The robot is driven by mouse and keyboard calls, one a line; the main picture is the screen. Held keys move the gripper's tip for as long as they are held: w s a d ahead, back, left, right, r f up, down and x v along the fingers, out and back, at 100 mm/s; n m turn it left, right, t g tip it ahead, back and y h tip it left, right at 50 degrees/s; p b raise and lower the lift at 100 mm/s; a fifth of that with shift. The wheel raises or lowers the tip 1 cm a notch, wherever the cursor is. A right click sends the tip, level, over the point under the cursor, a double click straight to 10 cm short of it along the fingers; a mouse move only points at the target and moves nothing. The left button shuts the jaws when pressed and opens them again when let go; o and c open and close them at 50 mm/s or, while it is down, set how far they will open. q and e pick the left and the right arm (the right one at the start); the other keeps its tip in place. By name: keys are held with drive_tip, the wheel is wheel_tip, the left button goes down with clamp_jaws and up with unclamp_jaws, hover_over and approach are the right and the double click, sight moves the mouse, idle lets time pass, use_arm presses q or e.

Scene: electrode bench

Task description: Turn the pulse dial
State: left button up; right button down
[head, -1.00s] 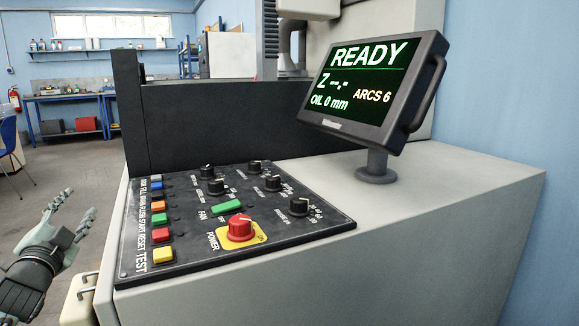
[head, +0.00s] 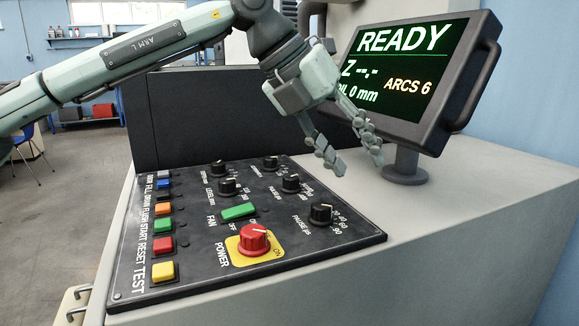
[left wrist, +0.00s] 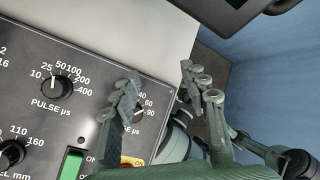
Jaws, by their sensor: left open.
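The pulse dial (head: 291,183) is a black knob with a white mark, in the right part of the control panel. The left wrist view shows it (left wrist: 57,86) above the label "PULSE µs", with its mark pointing toward the low numbers at upper left. My left gripper (head: 357,165) is open and empty, fingers pointing down, above and to the right of the dial in the head view, not touching it. In the left wrist view its fingertips (left wrist: 160,78) are to the right of the dial, and one finger partly covers the pause dial.
The sloped panel (head: 130,280) also holds the pause dial (head: 320,214), other black knobs, a green fan switch (head: 239,212), a red power knob (head: 254,239) and several coloured buttons. The display (head: 420,75) reading READY stands close behind my left gripper. The grey top at right is clear.

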sight(291, 177)
use_arm(q)
drive_tip(key=w+a+r+n+t+y, duration=0.1)
drive_tip(key=w+a+y, duration=0.2)
drive_tip(key=a, duration=0.2)
drive_tip(key=w+a+n+t+y, duration=0.2)
drive_tip(key=a+y, duration=0.1)
drive_tip(key=a, duration=0.2)
drive_tip(key=x, duration=0.7)
drive_tip(key=shift+d+f+p, duration=0.2)
drive_tip(key=shift+p, duration=0.2)
use_arm(e)
drive_tip(key=a+f, duration=0.1)
drive_tip(key=s+a+f, duration=0.1)
drive_tip(key=f, duration=0.1)
use_arm(q)
drive_tip(key=shift+c, duration=0.4)
clamp_jaws()
